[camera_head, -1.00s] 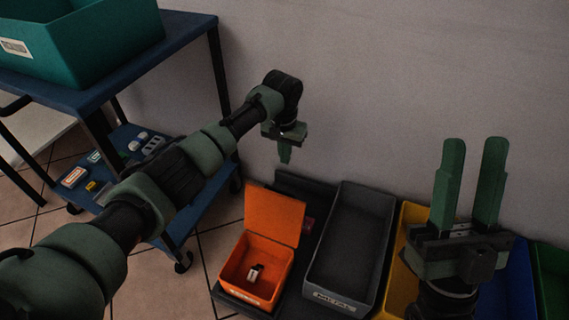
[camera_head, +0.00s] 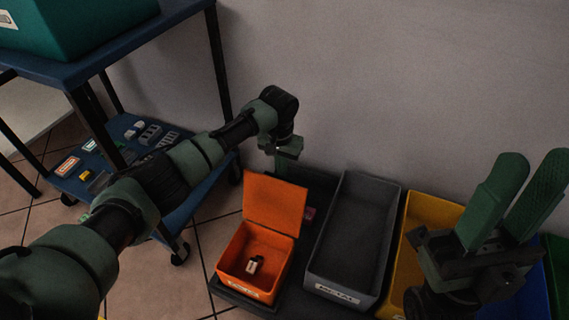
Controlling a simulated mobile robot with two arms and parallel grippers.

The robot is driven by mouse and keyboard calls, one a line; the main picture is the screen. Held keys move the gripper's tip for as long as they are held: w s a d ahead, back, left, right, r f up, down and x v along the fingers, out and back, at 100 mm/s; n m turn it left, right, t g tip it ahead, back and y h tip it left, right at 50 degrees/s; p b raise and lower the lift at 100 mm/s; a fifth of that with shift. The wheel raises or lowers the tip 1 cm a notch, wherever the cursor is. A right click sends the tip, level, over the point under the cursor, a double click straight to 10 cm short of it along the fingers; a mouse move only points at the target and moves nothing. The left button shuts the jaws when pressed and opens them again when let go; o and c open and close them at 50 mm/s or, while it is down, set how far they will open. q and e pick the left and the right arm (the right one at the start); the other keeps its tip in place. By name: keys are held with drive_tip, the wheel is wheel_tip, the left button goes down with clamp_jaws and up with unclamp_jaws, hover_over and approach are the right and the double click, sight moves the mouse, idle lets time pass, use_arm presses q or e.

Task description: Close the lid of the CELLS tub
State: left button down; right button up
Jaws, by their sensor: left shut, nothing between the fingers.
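The orange tub (camera_head: 236,279) stands on a dark base on the floor, with a front label too blurred to read surely; I take it as the CELLS tub. Its orange lid (camera_head: 275,203) stands open, raised at the back edge. A small black-and-white item (camera_head: 254,264) lies inside. My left gripper (camera_head: 281,170) is shut and empty, pointing down just behind the lid's top edge. Its fingertips are hidden by the lid, so I cannot tell whether they touch it. My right gripper (camera_head: 526,192) is open and empty, pointing up at the right.
A grey tub (camera_head: 330,291) marked METAL stands right of the orange tub, then a yellow tub (camera_head: 432,207) and others partly hidden by my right gripper. A blue cart (camera_head: 83,67) with a teal bin (camera_head: 85,30) stands at left. The wall is close behind.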

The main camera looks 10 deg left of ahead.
use_arm(q)
drive_tip(key=shift+s+r, duration=0.1)
drive_tip(key=shift+s, duration=0.25)
drive_tip(key=shift+a, duration=0.1)
